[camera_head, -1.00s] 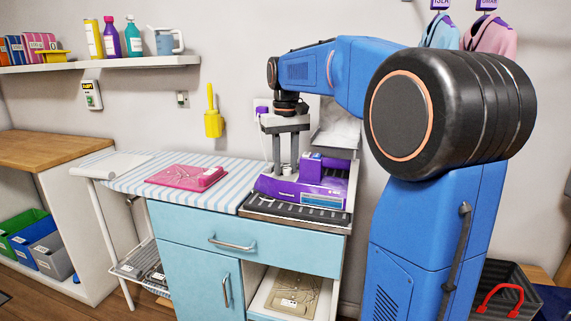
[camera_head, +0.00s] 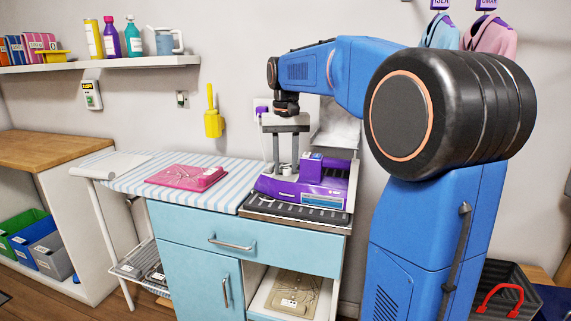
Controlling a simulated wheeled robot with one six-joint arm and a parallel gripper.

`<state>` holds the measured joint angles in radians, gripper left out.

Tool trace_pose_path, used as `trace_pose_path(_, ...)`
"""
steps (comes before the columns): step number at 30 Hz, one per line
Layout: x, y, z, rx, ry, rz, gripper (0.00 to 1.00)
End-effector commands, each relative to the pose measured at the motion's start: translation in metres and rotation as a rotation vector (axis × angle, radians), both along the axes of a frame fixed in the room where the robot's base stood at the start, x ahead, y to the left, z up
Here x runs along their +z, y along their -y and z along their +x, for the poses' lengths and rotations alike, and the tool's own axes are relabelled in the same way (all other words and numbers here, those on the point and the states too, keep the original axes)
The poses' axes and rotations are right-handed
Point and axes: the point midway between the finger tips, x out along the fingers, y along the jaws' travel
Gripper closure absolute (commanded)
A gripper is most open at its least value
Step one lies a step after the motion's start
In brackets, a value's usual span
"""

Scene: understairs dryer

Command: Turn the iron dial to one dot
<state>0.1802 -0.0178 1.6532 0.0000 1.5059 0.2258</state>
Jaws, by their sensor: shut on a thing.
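The purple and white iron (camera_head: 275,188) stands on the dark tray at the right end of the ironing top. My gripper (camera_head: 286,168) points straight down over the iron's upper left part, with its two grey fingers close to it. It is shut on a small pale dial (camera_head: 287,171) on top of the iron. The fingers partly hide the dial. Its dots and pointer are too small to read from here.
The striped ironing top (camera_head: 215,180) carries a pink flat item (camera_head: 187,178) left of the iron. The wall with a yellow holder (camera_head: 213,122) is behind.

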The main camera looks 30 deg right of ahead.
Motion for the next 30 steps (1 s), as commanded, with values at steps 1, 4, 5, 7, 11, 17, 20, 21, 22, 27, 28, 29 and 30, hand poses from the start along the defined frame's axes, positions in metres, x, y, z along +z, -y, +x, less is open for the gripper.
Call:
trace_pose_path(1,0.000,0.000,0.000,0.000,-0.001,0.000,0.92)
trace_pose_path(4,0.000,0.000,0.000,0.000,-0.001,0.000,0.58)
trace_pose_path(5,0.000,0.000,0.000,0.000,-0.001,0.000,0.58)
trace_pose_path(7,0.000,0.000,0.000,0.001,-0.001,0.000,0.58)
trace_pose_path(11,0.000,0.000,0.000,0.001,0.000,0.000,0.58)
trace_pose_path(17,0.013,0.000,0.001,0.001,0.002,-0.001,0.58)
trace_pose_path(20,0.029,0.000,0.001,0.001,0.002,0.000,0.58)
trace_pose_path(21,0.037,0.000,0.001,0.001,0.003,0.000,0.58)
trace_pose_path(22,0.043,0.000,0.001,0.001,0.002,-0.001,0.58)
trace_pose_path(27,0.077,0.000,0.001,0.001,0.002,-0.001,0.58)
trace_pose_path(28,0.083,0.000,0.001,0.001,0.002,-0.001,0.58)
trace_pose_path(29,0.089,0.000,0.001,0.001,0.002,-0.001,0.58)
trace_pose_path(30,0.097,0.000,0.001,0.001,0.002,-0.001,0.58)
